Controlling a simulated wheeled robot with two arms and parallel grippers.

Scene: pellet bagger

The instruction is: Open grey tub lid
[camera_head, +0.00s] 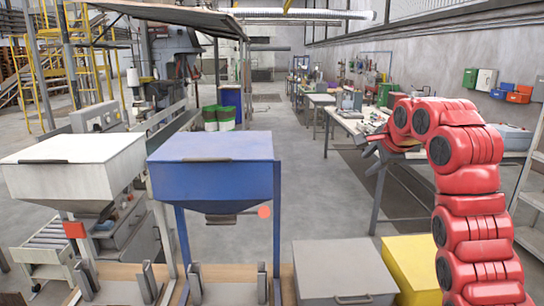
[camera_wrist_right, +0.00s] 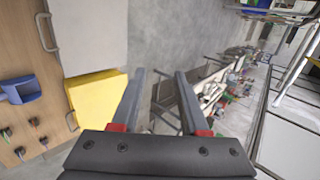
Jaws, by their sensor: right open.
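The grey tub (camera_head: 342,270) stands at the lower middle of the head view, its flat lid shut and a dark handle (camera_head: 352,299) at the near edge. In the right wrist view the grey lid (camera_wrist_right: 88,35) is at the upper left, with its handle (camera_wrist_right: 46,32) along the left edge. My right gripper (camera_head: 372,145) is raised beyond and to the right of the tub, apart from it. In the wrist view its two fingers (camera_wrist_right: 161,76) are spread with nothing between them. My left gripper is not in view.
A yellow tub (camera_head: 412,262) stands right beside the grey one. A blue hopper (camera_head: 216,170) and a white hopper (camera_head: 72,165) stand to the left. A blue scoop (camera_wrist_right: 20,90) lies on the wooden bench top (camera_wrist_right: 25,60). A workbench (camera_head: 350,122) is farther back.

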